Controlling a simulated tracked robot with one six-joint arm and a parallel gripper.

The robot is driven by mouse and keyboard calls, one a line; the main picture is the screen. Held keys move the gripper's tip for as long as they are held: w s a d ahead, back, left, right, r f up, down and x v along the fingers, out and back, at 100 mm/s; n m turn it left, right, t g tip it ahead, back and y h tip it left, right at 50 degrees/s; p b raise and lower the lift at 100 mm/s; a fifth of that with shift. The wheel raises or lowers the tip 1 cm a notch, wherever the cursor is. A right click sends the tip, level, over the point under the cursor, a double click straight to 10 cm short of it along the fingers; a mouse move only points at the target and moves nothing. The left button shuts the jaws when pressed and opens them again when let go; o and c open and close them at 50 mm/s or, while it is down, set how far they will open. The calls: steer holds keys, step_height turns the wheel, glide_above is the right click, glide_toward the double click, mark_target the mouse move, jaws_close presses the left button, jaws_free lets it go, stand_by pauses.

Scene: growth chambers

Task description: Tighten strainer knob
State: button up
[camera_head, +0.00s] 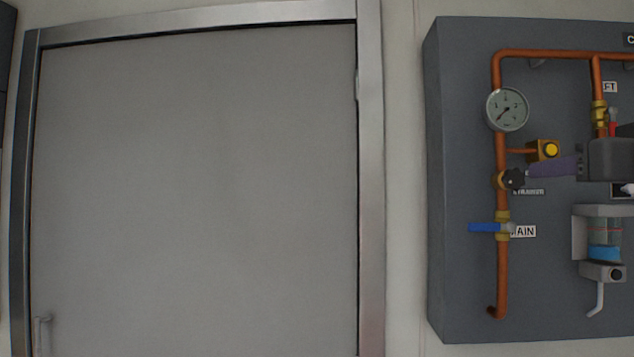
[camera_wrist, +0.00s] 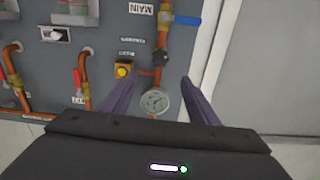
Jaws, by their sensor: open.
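The strainer knob (camera_head: 514,179) is a small black lobed knob on the left vertical copper pipe, just left of the STRAINER label. In the wrist view, which is upside down, the knob (camera_wrist: 160,58) lies beyond the fingertips and roughly between their lines. My gripper (camera_head: 530,171) has purple fingers pointing left toward the knob in the head view; one finger hides the other. In the wrist view my gripper (camera_wrist: 159,79) is open and empty, its two fingers spread apart. The knob does not appear held; whether a fingertip touches it cannot be told.
A pressure gauge (camera_head: 507,109) and a yellow button (camera_head: 550,150) sit above the knob. The blue MAIN valve lever (camera_head: 485,228) is below. A clear filter bowl (camera_head: 604,235) is lower right. A closed grey door (camera_head: 195,190) fills the left.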

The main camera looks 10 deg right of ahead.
mark_target(517, 177)
steer(key=shift+w, duration=0.1)
steer(key=x, duration=1.3)
steer(key=shift+w+d+f, duration=0.1)
steer(key=shift+w+d, duration=0.05)
steer(key=shift+w, duration=0.15)
steer(key=shift+c, duration=0.4)
steer(key=c, duration=0.9)
steer(key=shift+d, duration=0.15)
steer(key=shift+c, duration=0.3)
